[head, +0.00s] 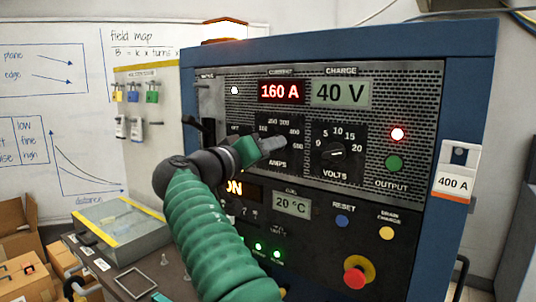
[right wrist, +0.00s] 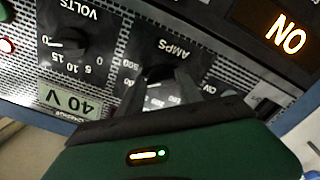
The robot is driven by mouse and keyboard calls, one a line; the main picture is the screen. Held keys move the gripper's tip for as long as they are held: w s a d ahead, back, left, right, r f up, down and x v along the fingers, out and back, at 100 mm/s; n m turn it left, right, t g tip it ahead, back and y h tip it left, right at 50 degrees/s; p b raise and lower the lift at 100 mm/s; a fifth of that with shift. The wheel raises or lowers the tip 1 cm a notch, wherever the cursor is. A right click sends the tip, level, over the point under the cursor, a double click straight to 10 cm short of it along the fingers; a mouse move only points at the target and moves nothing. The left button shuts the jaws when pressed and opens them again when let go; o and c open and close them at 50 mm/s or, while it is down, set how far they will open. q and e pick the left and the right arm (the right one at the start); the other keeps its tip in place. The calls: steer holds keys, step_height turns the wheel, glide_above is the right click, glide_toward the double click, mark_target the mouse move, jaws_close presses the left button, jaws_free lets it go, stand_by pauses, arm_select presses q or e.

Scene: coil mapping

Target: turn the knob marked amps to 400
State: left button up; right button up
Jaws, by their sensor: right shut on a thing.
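My right gripper (head: 272,145) is at this knob in the head view, with the green arm reaching in from below. In the right wrist view the fingers (right wrist: 172,92) are shut on the knob, and the picture is upside down. The fingers hide part of the knob and its scale, so its pointer is hard to read. A tag (head: 453,184) on the panel's right side reads 400 A. My left gripper is not in view.
The volts knob (head: 335,152) sits just right of the amps knob. The charge display (head: 341,93) reads 40 V. A red stop button (head: 355,278), a blue reset button (head: 342,221) and a green output button (head: 394,162) are on the panel. A grey case (head: 120,228) stands left.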

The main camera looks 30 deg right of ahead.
steer(key=shift+r, duration=0.1)
stand_by(0.3)
steer(key=o, duration=1.4)
steer(key=shift+w, duration=0.25)
steer(key=shift+s+d, duration=0.1)
steer(key=shift+f, duration=0.2)
